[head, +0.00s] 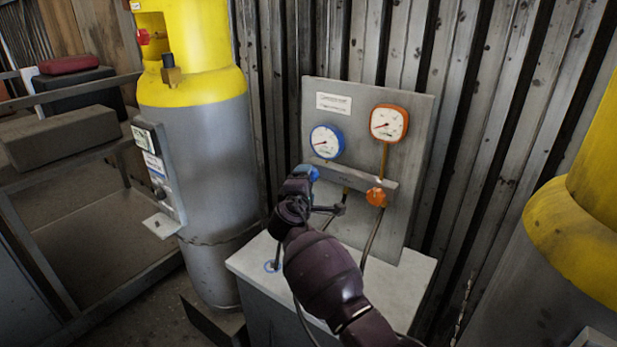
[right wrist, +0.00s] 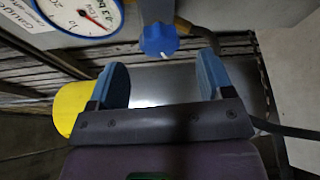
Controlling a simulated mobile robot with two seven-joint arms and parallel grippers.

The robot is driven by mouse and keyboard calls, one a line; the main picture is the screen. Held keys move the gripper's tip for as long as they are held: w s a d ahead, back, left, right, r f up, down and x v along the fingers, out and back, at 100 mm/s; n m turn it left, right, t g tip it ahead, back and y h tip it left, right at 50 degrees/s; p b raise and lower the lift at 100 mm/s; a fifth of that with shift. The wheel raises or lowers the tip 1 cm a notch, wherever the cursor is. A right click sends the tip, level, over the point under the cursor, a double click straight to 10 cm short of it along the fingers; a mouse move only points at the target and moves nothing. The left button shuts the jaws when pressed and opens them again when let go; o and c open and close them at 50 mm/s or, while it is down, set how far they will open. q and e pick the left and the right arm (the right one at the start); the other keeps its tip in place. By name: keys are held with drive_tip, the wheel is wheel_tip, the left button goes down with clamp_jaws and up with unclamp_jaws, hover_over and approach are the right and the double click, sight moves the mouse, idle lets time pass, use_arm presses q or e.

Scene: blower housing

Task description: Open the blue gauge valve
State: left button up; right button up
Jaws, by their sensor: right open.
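The blue gauge valve knob (head: 314,173) is under the blue gauge (head: 326,142) on the grey panel, partly hidden by my right gripper (head: 300,178). In the right wrist view the blue knob (right wrist: 158,42) shows in full, with a small white mark on its rim. My right gripper (right wrist: 161,65) is open, its two blue fingers apart. The knob appears just ahead of the fingertips and between them sideways, with gaps on both sides. The blue gauge's dial (right wrist: 82,14) shows its red needle in that view. My left gripper is not in view.
An orange gauge (head: 389,123) and orange knob (head: 376,197) sit to the right on the same panel (head: 415,170). A grey and yellow cylinder (head: 205,150) stands left, another (head: 575,240) at right. Hoses hang below the valves, above a pale box top (head: 405,280).

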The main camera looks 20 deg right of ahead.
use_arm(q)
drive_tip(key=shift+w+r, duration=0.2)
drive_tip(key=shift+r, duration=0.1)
use_arm(e)
drive_tip(key=v, duration=0.6)
drive_tip(key=shift+f, duration=0.1)
drive_tip(key=shift+s, duration=0.1)
